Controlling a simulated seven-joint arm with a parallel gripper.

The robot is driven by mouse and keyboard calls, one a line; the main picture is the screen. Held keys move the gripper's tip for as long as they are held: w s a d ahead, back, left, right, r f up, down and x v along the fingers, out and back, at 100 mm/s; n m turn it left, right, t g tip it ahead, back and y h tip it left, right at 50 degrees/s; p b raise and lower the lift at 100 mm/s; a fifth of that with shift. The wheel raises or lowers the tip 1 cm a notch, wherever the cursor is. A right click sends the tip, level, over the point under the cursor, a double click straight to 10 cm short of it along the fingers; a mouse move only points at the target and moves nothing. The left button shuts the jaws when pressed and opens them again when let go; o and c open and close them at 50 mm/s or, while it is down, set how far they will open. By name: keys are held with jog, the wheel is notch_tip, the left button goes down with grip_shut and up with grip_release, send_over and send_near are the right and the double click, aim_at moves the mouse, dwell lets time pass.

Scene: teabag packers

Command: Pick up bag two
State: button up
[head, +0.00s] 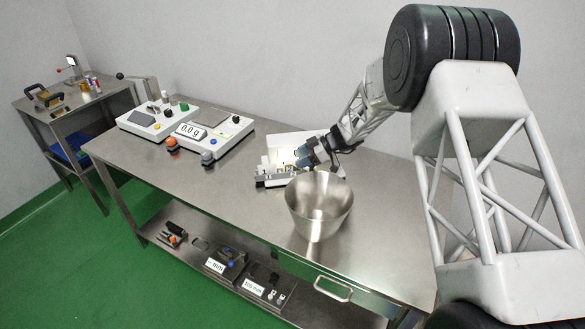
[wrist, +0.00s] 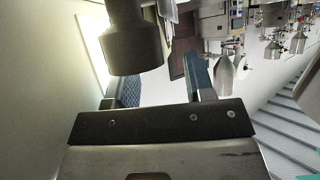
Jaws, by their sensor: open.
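My gripper (head: 312,152) is low over the right end of a small packing fixture (head: 270,181) on the steel table. In the wrist view its two blue-grey fingers (wrist: 160,86) stand apart, with nothing clearly seen between them. Small pale pieces stand in the fixture by the fingertips in the head view. I cannot tell which of them, if any, is bag two. The gripper hides part of that spot, and I cannot tell whether it touches anything.
A steel bowl (head: 318,212) stands close in front of my gripper. An open white box (head: 290,141) lies behind the fixture. A scale reading 0.0 g (head: 232,122) and a white control box (head: 150,128) are further left.

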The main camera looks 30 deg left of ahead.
jog(key=shift+x, duration=0.8)
grip_shut()
